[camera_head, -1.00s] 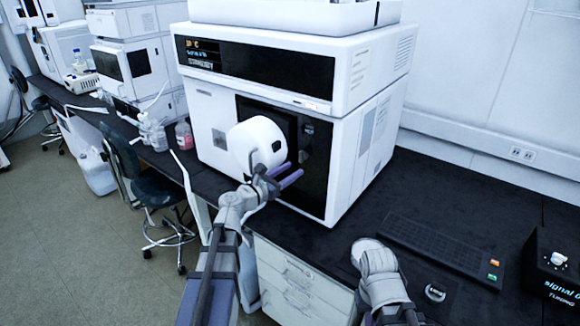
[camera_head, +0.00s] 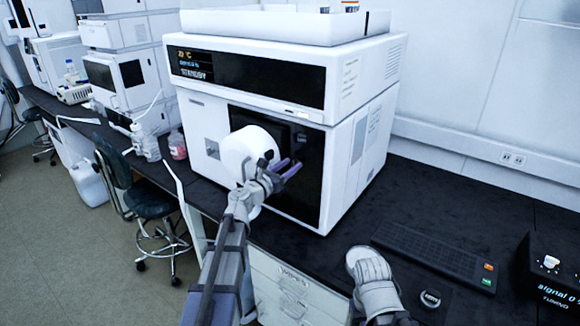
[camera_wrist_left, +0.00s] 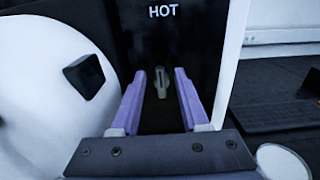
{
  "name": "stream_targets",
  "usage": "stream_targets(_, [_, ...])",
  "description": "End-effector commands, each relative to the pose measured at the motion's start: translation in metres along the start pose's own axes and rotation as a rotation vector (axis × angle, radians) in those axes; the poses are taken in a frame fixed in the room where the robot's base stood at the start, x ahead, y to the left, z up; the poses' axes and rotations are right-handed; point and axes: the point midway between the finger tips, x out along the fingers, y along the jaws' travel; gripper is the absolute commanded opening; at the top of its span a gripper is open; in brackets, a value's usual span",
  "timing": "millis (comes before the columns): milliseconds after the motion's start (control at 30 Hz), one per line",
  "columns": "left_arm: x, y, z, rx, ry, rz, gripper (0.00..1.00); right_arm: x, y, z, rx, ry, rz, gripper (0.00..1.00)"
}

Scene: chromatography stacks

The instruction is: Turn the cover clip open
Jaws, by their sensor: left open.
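The cover clip (camera_wrist_left: 160,82) is a small pale grey-beige lever. It stands upright on the black front panel (camera_wrist_left: 128,55) below the word HOT in the left wrist view. My left gripper (camera_wrist_left: 161,100) is open, with its two purple fingers either side of the clip in that view. A dark gap shows between the clip and each finger; I cannot tell how far the panel is. In the head view the left gripper (camera_head: 287,168) is before the panel of the white instrument (camera_head: 340,160), and I cannot make out the clip. My right arm's jaws do not show.
A white round housing (camera_head: 243,150) with a black square knob (camera_wrist_left: 85,76) bulges out just left of the left gripper. A keyboard (camera_head: 430,250) and a black control box (camera_head: 552,275) lie to the right. The bench between instrument and keyboard is clear.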

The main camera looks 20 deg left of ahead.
Motion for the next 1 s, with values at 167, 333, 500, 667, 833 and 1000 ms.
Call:
stream_targets(167, [0.0021, -0.0005, 0.0, 0.0, 0.0, 0.0, 0.45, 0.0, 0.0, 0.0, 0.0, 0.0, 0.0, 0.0])
stream_targets(333, [0.0018, -0.0005, 0.0, 0.0, 0.0, 0.0, 0.35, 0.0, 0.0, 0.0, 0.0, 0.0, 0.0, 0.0])
stream_targets(500, [0.0018, -0.0005, 0.0, 0.0, 0.0, 0.0, 0.16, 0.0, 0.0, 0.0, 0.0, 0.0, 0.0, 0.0])
stream_targets(667, [0.0018, -0.0004, -0.0001, 0.0, 0.0, 0.0, 0.0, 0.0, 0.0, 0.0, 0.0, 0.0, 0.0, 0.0])
stream_targets(833, [0.0018, -0.0004, -0.0001, 0.0, 0.0, 0.0, 0.0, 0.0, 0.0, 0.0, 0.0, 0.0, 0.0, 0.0])
stream_targets(1000, [0.0018, -0.0004, -0.0001, 0.001, 0.0, 0.0, 0.0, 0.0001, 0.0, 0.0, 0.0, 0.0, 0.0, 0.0])
